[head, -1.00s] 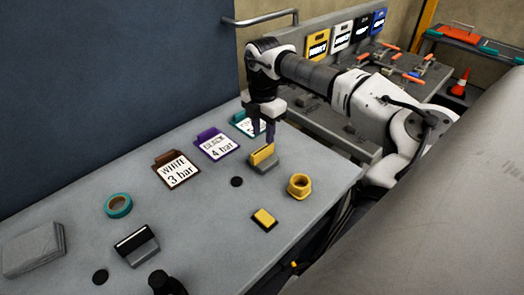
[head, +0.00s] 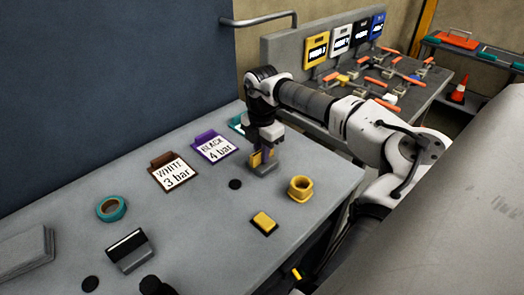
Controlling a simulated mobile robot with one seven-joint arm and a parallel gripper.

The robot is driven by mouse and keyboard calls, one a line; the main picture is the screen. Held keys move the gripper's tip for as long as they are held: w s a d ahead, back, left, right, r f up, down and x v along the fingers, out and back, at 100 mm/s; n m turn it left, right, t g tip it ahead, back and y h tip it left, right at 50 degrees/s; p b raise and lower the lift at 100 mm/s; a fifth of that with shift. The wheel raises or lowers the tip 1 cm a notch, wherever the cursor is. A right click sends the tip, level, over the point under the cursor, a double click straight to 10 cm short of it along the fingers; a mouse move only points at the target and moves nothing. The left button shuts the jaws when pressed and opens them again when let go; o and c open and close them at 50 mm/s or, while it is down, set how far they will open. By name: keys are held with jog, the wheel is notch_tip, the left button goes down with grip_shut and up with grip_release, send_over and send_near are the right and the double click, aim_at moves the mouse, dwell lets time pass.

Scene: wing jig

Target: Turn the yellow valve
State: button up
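My gripper (head: 265,154) points down over the grey table, at a grey block with an upright yellow top piece (head: 256,159). Its fingers are level with that yellow piece and partly hide it. I cannot tell whether they are closed on it. The block's grey base (head: 266,169) stays on the table. On the jig bench behind are several small fittings with orange handles, one with a yellow body (head: 343,79); it is the likeliest yellow valve, but it is too small to be sure.
A yellow ring (head: 300,188), a yellow-topped pad (head: 264,223), teal tape (head: 111,208) and a black-topped block (head: 129,251) lie nearer.

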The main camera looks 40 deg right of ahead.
grip_shut()
jog(key=n+b, duration=0.2)
jog(key=n, duration=0.1)
jog(key=shift+f+n, duration=0.15)
jog(key=shift+n, duration=0.25)
jog(key=n+b, duration=0.2)
jog(key=n, duration=0.3)
jog(key=n+b, duration=0.1)
jog(key=n, duration=0.4)
jog(key=shift+n, duration=2.1)
jog(key=shift+r, duration=0.2)
jog(key=o, duration=0.6)
grip_release()
